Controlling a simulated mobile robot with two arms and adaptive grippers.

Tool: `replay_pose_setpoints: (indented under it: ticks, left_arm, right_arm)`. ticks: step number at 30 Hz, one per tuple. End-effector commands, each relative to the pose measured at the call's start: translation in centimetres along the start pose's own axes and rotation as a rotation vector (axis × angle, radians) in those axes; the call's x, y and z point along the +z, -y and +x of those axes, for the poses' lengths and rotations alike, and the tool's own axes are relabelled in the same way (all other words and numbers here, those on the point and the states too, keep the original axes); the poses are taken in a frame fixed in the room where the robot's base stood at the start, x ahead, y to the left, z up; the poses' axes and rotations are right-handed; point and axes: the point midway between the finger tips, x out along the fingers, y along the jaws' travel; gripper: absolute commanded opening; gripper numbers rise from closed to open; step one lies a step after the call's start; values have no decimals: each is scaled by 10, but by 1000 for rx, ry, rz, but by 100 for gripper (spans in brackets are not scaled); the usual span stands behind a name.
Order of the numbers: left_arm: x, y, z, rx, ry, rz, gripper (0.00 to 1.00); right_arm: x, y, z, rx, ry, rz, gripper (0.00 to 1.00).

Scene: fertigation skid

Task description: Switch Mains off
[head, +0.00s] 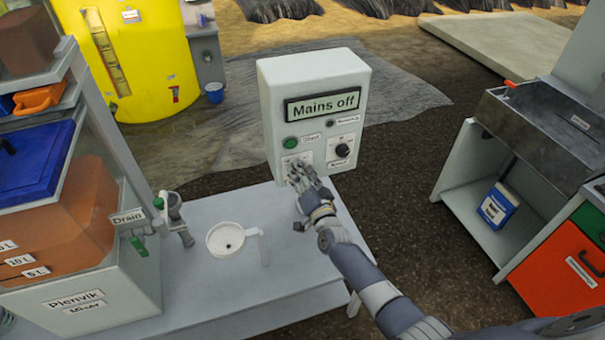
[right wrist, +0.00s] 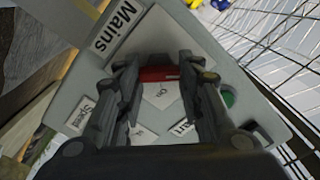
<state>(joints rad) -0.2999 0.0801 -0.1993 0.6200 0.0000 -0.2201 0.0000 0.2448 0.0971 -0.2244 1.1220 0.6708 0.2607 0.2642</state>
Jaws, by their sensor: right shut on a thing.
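The control box (head: 315,110) is light grey and stands on the grey bench. A dark-framed plate (head: 322,104) on its front reads "Mains off". My right gripper (head: 300,175) is at the lower left of the box front and hides what lies behind it. In the right wrist view my right gripper (right wrist: 160,85) has its fingers on both sides of a red switch handle (right wrist: 158,74) and is shut on it. My left gripper is not in view.
A green button (head: 290,143) labelled Start and a black speed knob (head: 342,151) are close to the gripper. A grey cabinet (head: 460,170) is at right.

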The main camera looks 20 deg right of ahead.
Motion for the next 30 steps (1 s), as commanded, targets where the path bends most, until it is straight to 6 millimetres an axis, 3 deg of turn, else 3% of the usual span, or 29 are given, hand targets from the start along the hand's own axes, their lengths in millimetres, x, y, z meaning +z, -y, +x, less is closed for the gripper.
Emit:
replay_pose_setpoints:
  ticks: [5,6,8,20,25,30]
  left_arm:
    - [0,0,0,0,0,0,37]
    - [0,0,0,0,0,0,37]
    - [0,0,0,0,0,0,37]
    - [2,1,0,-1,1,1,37]
    - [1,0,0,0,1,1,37]
    - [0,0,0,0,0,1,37]
  right_arm:
    - [2,-1,-1,2,4,-3,11]
    - [2,-1,-1,2,4,-3,44]
    - [2,-1,-1,2,4,-2,55]
    - [1,-1,-3,1,2,0,55]
    - [2,-1,-19,1,3,1,55]
    - [2,-1,-49,2,3,0,55]
